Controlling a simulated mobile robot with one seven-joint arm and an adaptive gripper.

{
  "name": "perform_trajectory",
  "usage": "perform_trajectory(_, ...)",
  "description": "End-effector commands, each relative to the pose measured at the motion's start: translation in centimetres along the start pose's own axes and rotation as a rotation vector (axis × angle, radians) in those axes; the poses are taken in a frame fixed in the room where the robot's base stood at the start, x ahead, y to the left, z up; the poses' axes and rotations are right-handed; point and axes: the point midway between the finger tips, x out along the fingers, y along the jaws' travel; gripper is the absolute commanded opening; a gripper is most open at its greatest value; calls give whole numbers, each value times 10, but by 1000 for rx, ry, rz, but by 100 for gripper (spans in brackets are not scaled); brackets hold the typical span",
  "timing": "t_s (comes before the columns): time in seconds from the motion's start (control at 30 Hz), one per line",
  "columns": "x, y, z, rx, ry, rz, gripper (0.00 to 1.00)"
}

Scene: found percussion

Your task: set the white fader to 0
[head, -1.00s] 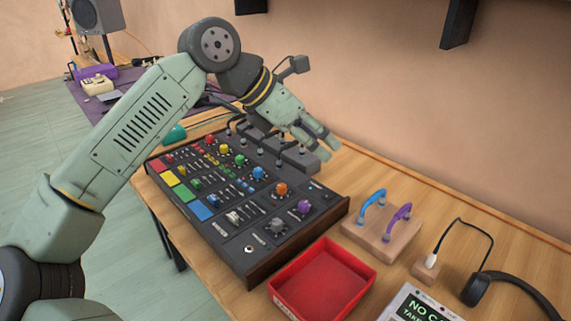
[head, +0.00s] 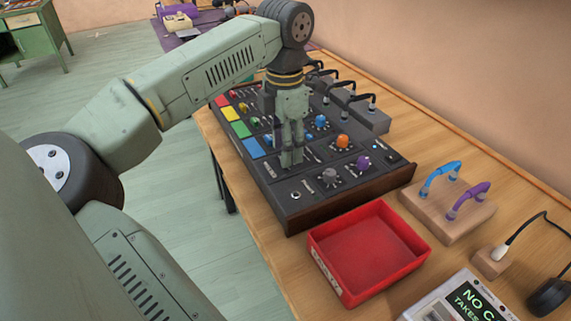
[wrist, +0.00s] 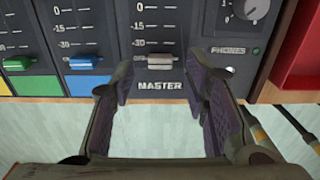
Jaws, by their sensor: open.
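The white fader (wrist: 160,60) is a pale grey-white cap in the MASTER slot of the black mixer (wrist: 205,20). In the wrist view it sits at the low end of its scale, beside the OFF mark and below -30 and -15. My gripper (wrist: 160,72) is open, with one finger to the left and one to the right of the cap and a gap on both sides. Whether the fingertips are down at cap height is hard to tell. In the head view my gripper (head: 291,162) points down over the mixer (head: 300,200) and hides the white fader.
A PHONES knob (wrist: 250,8) is to the right. A red tray (head: 365,255) stands beside the mixer, and a wooden block with two handles (head: 445,215) is farther right.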

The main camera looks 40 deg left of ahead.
Motion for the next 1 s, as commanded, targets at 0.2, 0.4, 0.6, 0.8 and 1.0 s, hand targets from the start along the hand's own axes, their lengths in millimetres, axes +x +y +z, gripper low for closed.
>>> perform_trajectory(0.2,22,0,1,1,-1,1,42)
perform_trajectory(0.4,20,0,1,1,-1,1,42)
perform_trajectory(0.6,20,0,1,1,-2,0,30)
perform_trajectory(0.8,20,0,1,1,-2,0,16)
perform_trajectory(1.0,20,-1,1,1,-1,0,3)
